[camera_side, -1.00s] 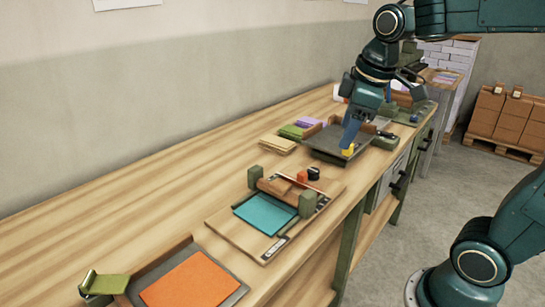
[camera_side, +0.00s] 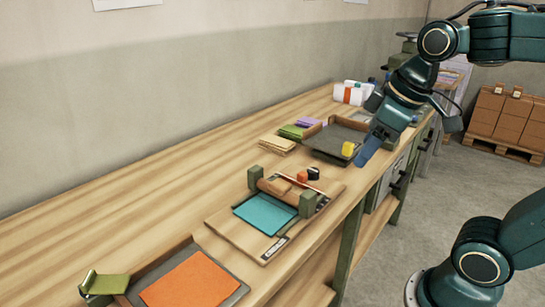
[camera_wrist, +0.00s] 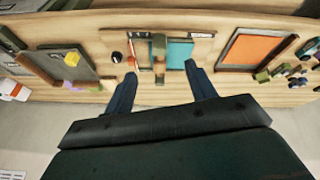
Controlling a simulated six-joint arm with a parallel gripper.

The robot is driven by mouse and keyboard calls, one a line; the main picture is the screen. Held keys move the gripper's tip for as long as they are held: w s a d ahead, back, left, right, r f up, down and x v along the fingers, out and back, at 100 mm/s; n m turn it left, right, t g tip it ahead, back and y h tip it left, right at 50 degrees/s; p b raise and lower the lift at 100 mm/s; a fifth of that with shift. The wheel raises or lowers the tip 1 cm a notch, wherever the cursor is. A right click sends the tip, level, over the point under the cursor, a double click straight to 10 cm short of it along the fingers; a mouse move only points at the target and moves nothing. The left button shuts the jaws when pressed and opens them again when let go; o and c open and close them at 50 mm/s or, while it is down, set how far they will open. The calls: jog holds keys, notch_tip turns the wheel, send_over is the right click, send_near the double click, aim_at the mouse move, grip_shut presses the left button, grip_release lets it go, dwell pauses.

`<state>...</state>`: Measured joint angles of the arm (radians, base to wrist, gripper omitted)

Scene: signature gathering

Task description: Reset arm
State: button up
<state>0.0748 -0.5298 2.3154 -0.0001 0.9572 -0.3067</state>
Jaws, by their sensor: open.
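My gripper (camera_side: 366,153) is above the front edge of the workbench (camera_side: 130,213), to the right of a small yellow piece (camera_side: 348,149) on a dark tray (camera_side: 322,142). In the wrist view its two blue fingers (camera_wrist: 160,84) are spread wide apart with nothing held between them. The wooden board with the teal sheet (camera_side: 266,213) lies on the bench, left of and nearer the camera than my gripper. The teal sheet also shows beyond the fingers in the wrist view (camera_wrist: 179,53).
An orange sheet (camera_side: 195,282) lies on a dark tray at the near end. Yellowish (camera_side: 278,144), green (camera_side: 291,131) and purple (camera_side: 311,122) stacks sit behind the dark tray. The bench's rear left stretch is clear. Boxes (camera_side: 503,118) stand on a pallet at the right.

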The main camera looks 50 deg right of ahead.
jog(key=s+m, duration=0.1)
jog(key=s+a+f, duration=0.1)
jog(key=s, duration=0.1)
jog(key=s+f+m+t, duration=0.1)
jog(key=s, duration=0.1)
jog(key=shift+a+f+m, duration=0.2)
jog(key=shift+a+m, duration=0.1)
jog(key=shift+a, duration=0.05)
